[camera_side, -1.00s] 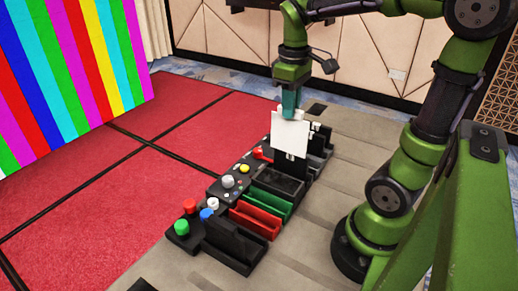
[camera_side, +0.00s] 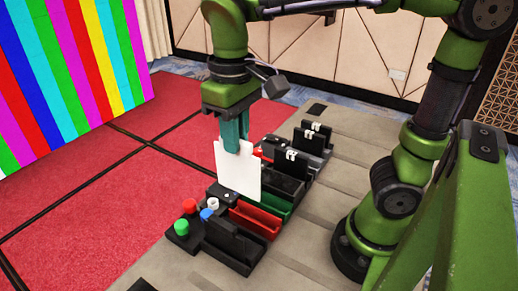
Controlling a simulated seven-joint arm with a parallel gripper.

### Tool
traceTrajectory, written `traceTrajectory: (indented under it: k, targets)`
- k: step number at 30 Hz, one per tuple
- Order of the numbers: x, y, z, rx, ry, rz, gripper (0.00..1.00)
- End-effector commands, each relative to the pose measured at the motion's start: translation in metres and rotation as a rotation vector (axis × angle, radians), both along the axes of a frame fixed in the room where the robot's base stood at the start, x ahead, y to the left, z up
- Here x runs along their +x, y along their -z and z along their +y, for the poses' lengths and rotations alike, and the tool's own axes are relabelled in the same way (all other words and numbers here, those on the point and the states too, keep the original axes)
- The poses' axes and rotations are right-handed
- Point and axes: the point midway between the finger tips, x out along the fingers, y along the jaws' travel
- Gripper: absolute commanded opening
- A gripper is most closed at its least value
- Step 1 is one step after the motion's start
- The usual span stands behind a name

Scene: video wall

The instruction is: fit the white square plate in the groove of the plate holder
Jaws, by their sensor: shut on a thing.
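The white square plate (camera_side: 238,172) hangs upright from my gripper (camera_side: 236,146), whose teal fingers are shut on its top edge. The plate appears raised above the row of devices, its lower edge in front of the red slotted holder and the control panel; the exact gap is hard to tell. Several slotted holders stand in the row: a black one (camera_side: 233,242) nearest the camera, a red one (camera_side: 256,219) and a green one (camera_side: 268,200). Which one is the plate holder for this plate, I cannot tell. The plate hides part of the panel behind it.
A green button (camera_side: 182,228), a red button (camera_side: 189,206) and a blue knob (camera_side: 207,215) stick up left of the black holder. Upright black pieces with white clips (camera_side: 293,155) stand at the back of the row. The red carpet (camera_side: 110,220) at left is clear.

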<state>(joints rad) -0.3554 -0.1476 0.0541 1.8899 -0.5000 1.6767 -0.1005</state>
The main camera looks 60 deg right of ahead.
Motion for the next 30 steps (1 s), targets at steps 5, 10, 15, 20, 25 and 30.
traceTrajectory:
  k: [5,10,15,20,25,30]
  targets:
    - [-0.003,0.023,0.006,-0.002,0.0,0.003,0.0]
    - [-0.003,0.045,0.006,-0.001,0.001,0.003,0.0]
    - [-0.002,0.053,0.006,0.0,0.001,0.002,0.0]
    - [-0.002,0.062,0.006,0.0,0.001,0.002,0.0]
    - [-0.002,0.076,0.006,-0.001,0.001,0.003,0.0]
    - [-0.002,0.089,0.006,0.0,0.001,0.002,0.0]
